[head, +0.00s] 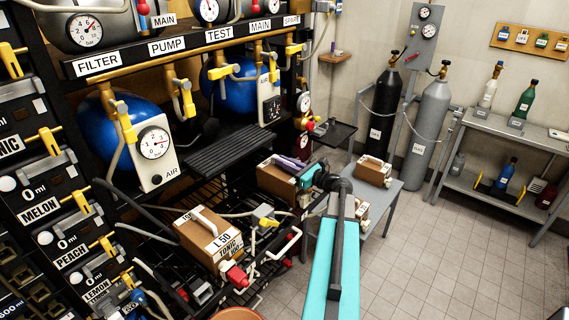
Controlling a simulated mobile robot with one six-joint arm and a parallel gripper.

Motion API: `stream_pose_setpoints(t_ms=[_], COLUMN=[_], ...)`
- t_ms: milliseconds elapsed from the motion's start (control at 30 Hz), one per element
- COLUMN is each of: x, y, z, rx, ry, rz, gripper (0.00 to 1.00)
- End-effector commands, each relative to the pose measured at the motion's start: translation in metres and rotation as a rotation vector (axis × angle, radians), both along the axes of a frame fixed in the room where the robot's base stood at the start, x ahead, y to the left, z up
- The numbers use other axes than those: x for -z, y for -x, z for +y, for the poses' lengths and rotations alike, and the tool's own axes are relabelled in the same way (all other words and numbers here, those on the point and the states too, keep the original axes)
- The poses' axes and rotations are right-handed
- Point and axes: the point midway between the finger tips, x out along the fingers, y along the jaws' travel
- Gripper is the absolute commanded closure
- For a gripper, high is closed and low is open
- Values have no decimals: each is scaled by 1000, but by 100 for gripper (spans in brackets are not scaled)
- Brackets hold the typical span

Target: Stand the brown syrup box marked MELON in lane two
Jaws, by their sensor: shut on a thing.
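My gripper (308,178) is at the rack's right end, at the tip of my teal arm, and largely hidden by its own wrist. It appears shut on a brown box (276,181) with a purple strip (291,162) on top. This box is at the right of the lower shelf; its marking is not readable, so I cannot tell if it is MELON. A MELON label (40,210) shows on the left panel. Lane numbers are not readable.
A brown box (373,171) stands on a grey table (400,187) right of my arm. Hoses and a yellow-handled valve (265,213) lie between the rack boxes. A black slatted shelf (231,148) is above them. The tiled floor (450,250) at right is clear.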

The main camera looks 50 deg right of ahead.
Motion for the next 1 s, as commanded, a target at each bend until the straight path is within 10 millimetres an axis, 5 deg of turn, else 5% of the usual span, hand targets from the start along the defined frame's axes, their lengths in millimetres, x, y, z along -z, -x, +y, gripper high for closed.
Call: stream_pose_setpoints(t_ms=[33,67,167,667,1000], x=[-2,1,1,-2,2], y=[0,0,0,1,46], z=[0,0,0,-1,-5], rx=[0,0,1,2,5], ry=[-1,0,0,0,0], rz=[-6,0,0,0,0], gripper=[100,86,70,70,70])
